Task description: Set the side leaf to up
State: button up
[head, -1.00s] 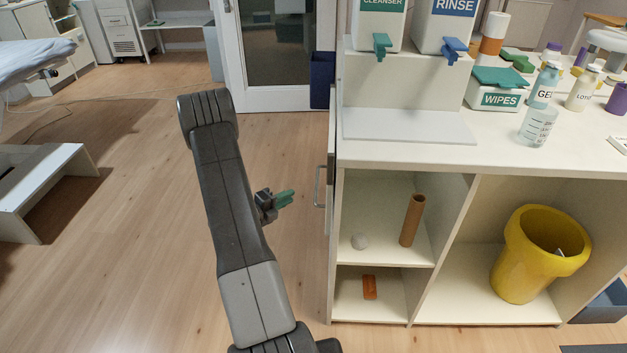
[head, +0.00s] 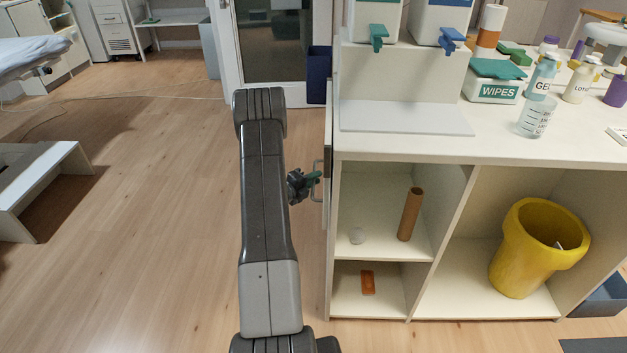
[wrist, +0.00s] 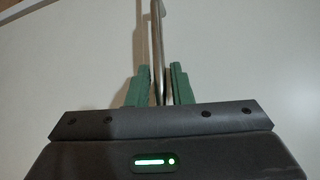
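The side leaf (head: 328,150) hangs down against the left end of the white cabinet, seen almost edge-on in the head view. Its pale face (wrist: 240,60) fills the wrist view. A metal bar handle (head: 315,190) stands out from it. My gripper (head: 314,179) is at this handle, with its green fingers pointing right towards the leaf. In the wrist view the handle bar (wrist: 157,45) runs between the two fingers (wrist: 158,85). The fingers are apart, with a gap showing beside the bar, so the gripper is around the handle but not closed on it.
The cabinet top (head: 560,140) holds dispensers, a wipes box (head: 495,92) and several bottles. A yellow bin (head: 520,265) and a brown tube (head: 410,214) stand in the open shelves. A white step (head: 40,185) is at the far left.

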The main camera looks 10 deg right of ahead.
grip_shut()
